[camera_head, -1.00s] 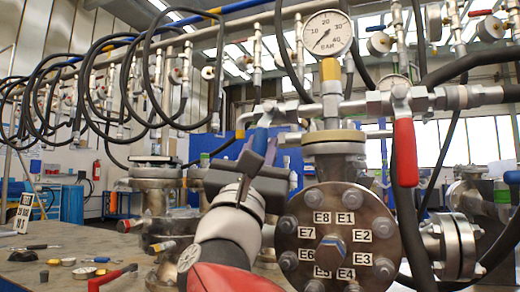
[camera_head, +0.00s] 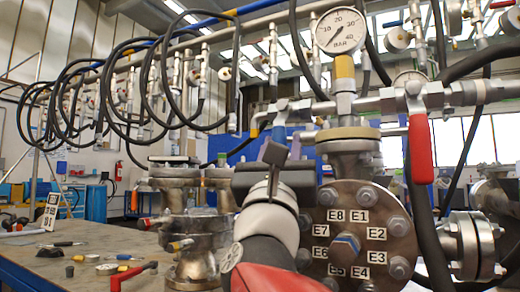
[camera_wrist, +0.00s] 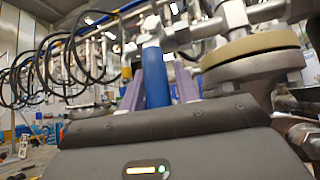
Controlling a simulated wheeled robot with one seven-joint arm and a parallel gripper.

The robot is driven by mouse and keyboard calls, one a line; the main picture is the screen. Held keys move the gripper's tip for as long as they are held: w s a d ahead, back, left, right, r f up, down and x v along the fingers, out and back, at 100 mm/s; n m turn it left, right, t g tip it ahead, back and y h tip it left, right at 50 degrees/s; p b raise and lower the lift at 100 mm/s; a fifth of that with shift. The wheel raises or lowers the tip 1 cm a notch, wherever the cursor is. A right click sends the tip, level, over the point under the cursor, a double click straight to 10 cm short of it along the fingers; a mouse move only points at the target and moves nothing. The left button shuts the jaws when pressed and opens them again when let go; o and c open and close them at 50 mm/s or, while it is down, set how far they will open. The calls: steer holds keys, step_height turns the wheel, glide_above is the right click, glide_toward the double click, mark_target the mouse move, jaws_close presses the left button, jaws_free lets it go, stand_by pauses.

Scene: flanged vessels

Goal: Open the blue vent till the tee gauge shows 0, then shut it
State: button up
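The blue vent handle (camera_wrist: 155,78) stands between the two purple fingers of my gripper (camera_wrist: 158,88) in the wrist view. The tee gauge (camera_head: 340,31) is a white round dial in BAR above the tee. Its needle points to the lower left, at the low end; the exact reading is too small to tell.
A red lever (camera_head: 420,148) hangs down right of the tee. A bolted flange (camera_head: 358,235) with E labels faces me below it. Black hoses (camera_head: 190,75) loop at left. A bench (camera_head: 100,255) with small tools stands at lower left.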

steer(key=shift+o, duration=1)
steer(key=b+v, duration=0.1)
steer(key=v, duration=0.6)
steer(key=shift+s+a+f, duration=0.15)
steer(key=shift+s+f, duration=0.1)
